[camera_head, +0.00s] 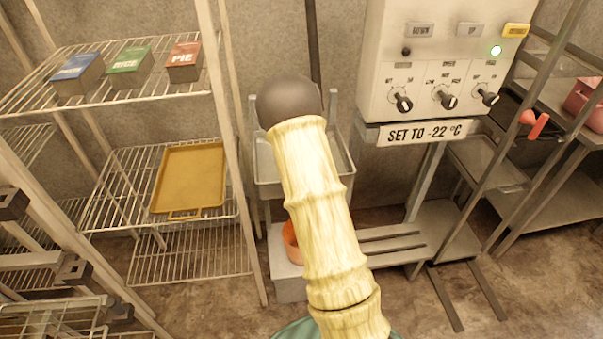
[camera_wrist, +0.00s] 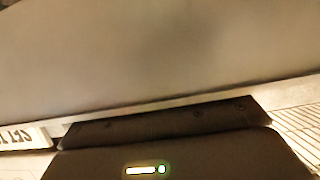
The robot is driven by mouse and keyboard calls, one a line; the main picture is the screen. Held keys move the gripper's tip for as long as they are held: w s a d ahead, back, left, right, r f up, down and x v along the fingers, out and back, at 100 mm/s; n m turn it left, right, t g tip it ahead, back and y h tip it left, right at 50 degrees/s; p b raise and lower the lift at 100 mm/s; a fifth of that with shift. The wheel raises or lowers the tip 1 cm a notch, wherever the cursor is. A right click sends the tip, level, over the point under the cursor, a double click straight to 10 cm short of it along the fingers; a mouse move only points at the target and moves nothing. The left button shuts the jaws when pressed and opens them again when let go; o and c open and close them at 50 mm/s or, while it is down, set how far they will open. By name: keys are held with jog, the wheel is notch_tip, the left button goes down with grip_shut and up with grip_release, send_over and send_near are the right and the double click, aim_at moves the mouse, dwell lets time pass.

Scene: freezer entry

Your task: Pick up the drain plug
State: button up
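I cannot make out the drain plug for certain. An orange round piece (camera_head: 291,243) shows low behind my arm, partly hidden by it, beside the metal stand. A red-orange flared piece (camera_head: 535,124) sits at the right, by the rack. My arm, in a pale ribbed sleeve with a dark rounded end, rises through the middle of the head view and hides what is behind it. In the wrist view my gripper (camera_wrist: 165,125) shows as dark parts along the bottom, in front of a blurred grey surface (camera_wrist: 150,55). Its fingers cannot be told apart, and nothing is seen held.
A wire rack at left holds blue, green and red boxes (camera_head: 130,61) and a yellow tray (camera_head: 190,177). A control box (camera_head: 440,60) with knobs hangs above a "SET TO -22 °C" sign (camera_head: 424,133). A metal basin (camera_head: 268,165) is partly behind my arm. Floor shows at lower right.

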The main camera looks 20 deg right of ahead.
jog(key=c, duration=0.5)
jog(key=shift+r, duration=0.15)
notch_tip(320, 180, up, 10)
jog(key=shift+f, duration=0.15)
dwell(0.5)
